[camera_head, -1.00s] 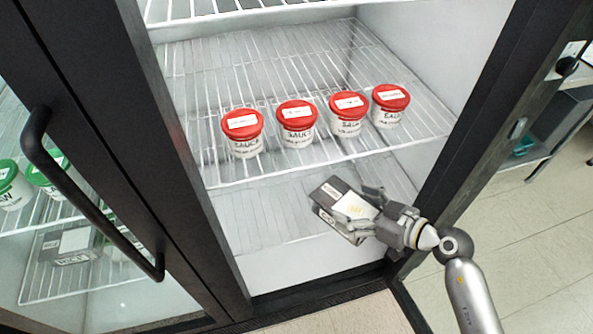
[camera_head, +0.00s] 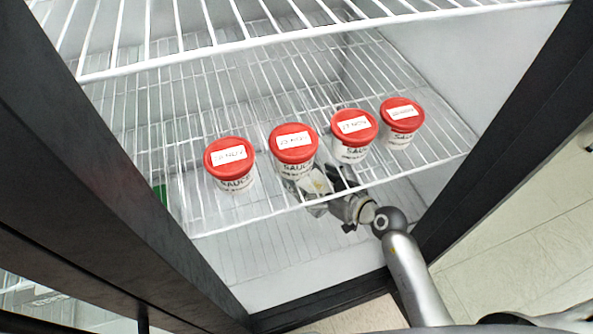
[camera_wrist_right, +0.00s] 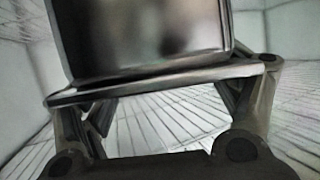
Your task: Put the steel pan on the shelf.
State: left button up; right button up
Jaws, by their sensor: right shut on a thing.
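The steel pan (camera_wrist_right: 145,35) fills the top of the right wrist view, a dark shiny box shape with a rim across it. My right gripper (camera_wrist_right: 160,85) is shut on it. In the head view the right gripper (camera_head: 335,184) is inside the cabinet, below the wire shelf (camera_head: 270,207) that carries the sauce tubs. The pan is mostly hidden there by that shelf and the tubs; a small pale part (camera_head: 318,183) shows between the wires. I cannot tell whether the pan touches the lower shelf. My left gripper is not in view.
Several red-lidded sauce tubs (camera_head: 296,149) stand in a row on the wire shelf above my gripper. Another wire shelf (camera_head: 300,36) is higher up. Dark door frames (camera_head: 90,170) flank the opening on both sides.

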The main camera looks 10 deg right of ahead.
notch_tip(320, 180, down, 3)
jog(key=shift+r+b, duration=0.1)
jog(key=shift+b, duration=0.55)
jog(key=shift+s+f+b, duration=0.2)
jog(key=shift+f+b, duration=0.45)
jog(key=shift+f, duration=0.7)
jog(key=shift+w+f, duration=0.1)
jog(key=shift+f, duration=0.2)
notch_tip(320, 180, down, 3)
jog(key=shift+f+b, duration=0.1)
jog(key=shift+b, duration=1.15)
jog(key=shift+f, duration=0.1)
jog(key=o, duration=1.1)
jog(key=shift+f, duration=0.2)
jog(key=shift+o, duration=1.3)
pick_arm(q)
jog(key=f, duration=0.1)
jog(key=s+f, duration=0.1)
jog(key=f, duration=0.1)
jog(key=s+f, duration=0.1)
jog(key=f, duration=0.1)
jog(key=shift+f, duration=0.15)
pick_arm(e)
jog(key=shift+r, duration=0.1)
